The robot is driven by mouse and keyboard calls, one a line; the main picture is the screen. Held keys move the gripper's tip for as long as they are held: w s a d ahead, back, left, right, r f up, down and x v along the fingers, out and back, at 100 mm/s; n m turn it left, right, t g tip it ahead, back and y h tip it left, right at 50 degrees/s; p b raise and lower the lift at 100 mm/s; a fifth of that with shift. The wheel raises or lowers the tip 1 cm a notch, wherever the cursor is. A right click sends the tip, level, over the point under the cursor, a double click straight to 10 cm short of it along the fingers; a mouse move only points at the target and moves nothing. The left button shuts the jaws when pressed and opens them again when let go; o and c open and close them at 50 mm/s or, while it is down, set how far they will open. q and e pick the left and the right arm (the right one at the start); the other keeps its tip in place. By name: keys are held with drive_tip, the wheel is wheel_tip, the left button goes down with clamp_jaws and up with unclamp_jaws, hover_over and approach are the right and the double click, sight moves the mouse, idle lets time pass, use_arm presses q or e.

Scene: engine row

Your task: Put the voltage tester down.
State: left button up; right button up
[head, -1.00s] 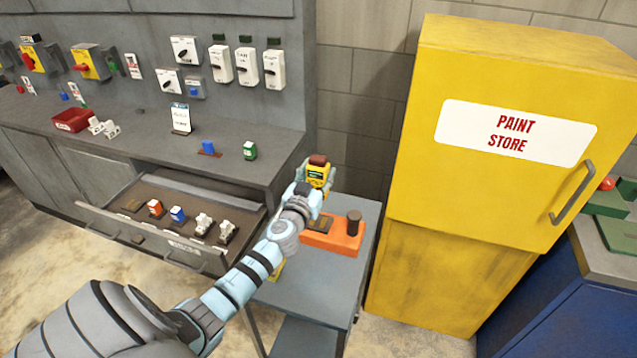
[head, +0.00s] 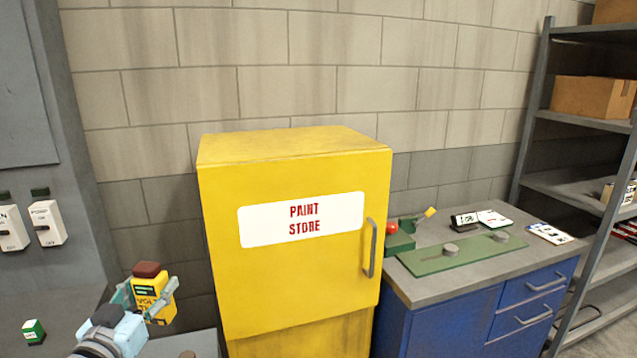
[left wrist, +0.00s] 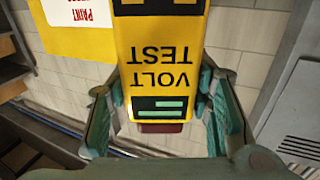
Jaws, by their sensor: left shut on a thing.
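The yellow voltage tester (head: 152,298), with a dark red top, is upright in my left gripper (head: 148,297) at the lower left of the head view. In the left wrist view the tester (left wrist: 163,60) appears upside down, its "VOLT TEST" lettering and small green display facing the camera. The fingers of my left gripper (left wrist: 160,112) close on it from both sides. It is held beside the paint store cabinet's left side in the picture. A small part of a grey top (head: 196,345) shows below it. My right gripper is not in view.
The yellow paint store cabinet (head: 290,250) stands in the middle. To its right is a blue bench (head: 440,320) with a green plate (head: 462,252) on its grey top. Metal shelves (head: 570,185) stand at far right. A grey panel with white switches (head: 47,222) is at left.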

use_arm(q)
drive_tip(key=s+d+f+m+g+h+b, duration=0.1)
drive_tip(key=s+d+f+h, duration=0.3)
drive_tip(key=s, duration=0.5)
drive_tip(key=s+d+f+m+g+h+b, duration=0.1)
drive_tip(key=s+d+f+m+h+b, duration=0.2)
drive_tip(key=s+d+f, duration=0.4)
drive_tip(key=shift+s+d+f+m+h, duration=0.2)
drive_tip(key=shift+s+d+m+h, duration=0.45)
drive_tip(key=shift+s+d, duration=0.4)
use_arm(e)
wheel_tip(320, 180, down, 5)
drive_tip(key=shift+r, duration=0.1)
use_arm(q)
drive_tip(key=shift+w+d, duration=0.1)
drive_tip(key=shift+w, duration=0.1)
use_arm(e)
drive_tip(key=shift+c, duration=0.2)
